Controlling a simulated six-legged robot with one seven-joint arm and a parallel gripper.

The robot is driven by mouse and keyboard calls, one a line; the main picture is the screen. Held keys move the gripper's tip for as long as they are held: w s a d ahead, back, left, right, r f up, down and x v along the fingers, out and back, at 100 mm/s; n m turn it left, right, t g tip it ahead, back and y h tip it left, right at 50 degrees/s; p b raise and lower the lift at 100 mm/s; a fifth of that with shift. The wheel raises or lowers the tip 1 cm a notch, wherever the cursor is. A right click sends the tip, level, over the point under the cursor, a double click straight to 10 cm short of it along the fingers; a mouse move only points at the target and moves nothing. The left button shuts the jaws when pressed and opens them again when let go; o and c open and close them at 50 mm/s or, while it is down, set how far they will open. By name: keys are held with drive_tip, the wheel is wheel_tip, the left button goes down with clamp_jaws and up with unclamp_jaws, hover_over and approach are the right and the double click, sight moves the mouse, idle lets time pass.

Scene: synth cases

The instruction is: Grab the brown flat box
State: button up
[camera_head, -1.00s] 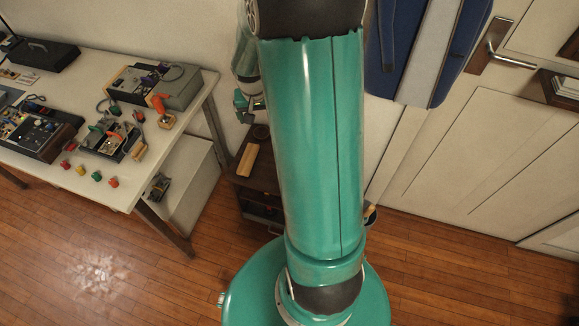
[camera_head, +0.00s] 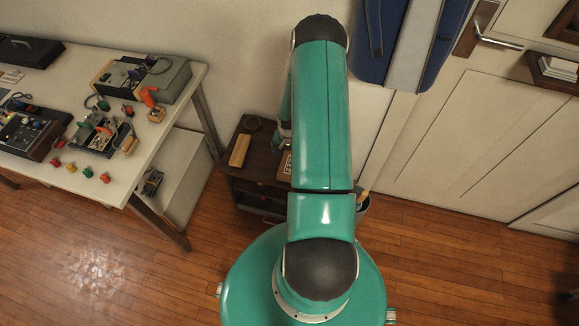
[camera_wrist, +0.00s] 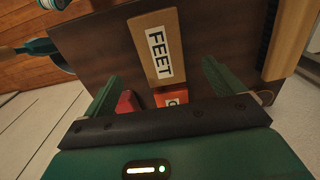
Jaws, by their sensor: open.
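A brown flat box (camera_wrist: 154,29) with a white "FEET" label lies on the dark cabinet top in the wrist view. In the head view, a tan labelled piece (camera_head: 284,168) that seems to be this box shows beside my arm, which partly hides it. My gripper (camera_wrist: 162,74) is open and empty, its two green fingers apart, pointing toward the box's lower end. The height between the fingers and the box cannot be told.
A red labelled item (camera_wrist: 171,98) and a dark red item (camera_wrist: 127,103) lie near the fingers. A light wooden block (camera_head: 240,150) sits on the dark cabinet (camera_head: 229,169). A cluttered white table (camera_head: 178,113) stands left; open floor lies in front.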

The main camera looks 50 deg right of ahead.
sight(289, 164)
drive_tip(key=f, duration=0.9)
drive_tip(key=shift+w+d, duration=0.15)
drive_tip(key=shift+d, duration=0.05)
drive_tip(key=c, duration=1.1)
drive_tip(key=shift+c, duration=0.2)
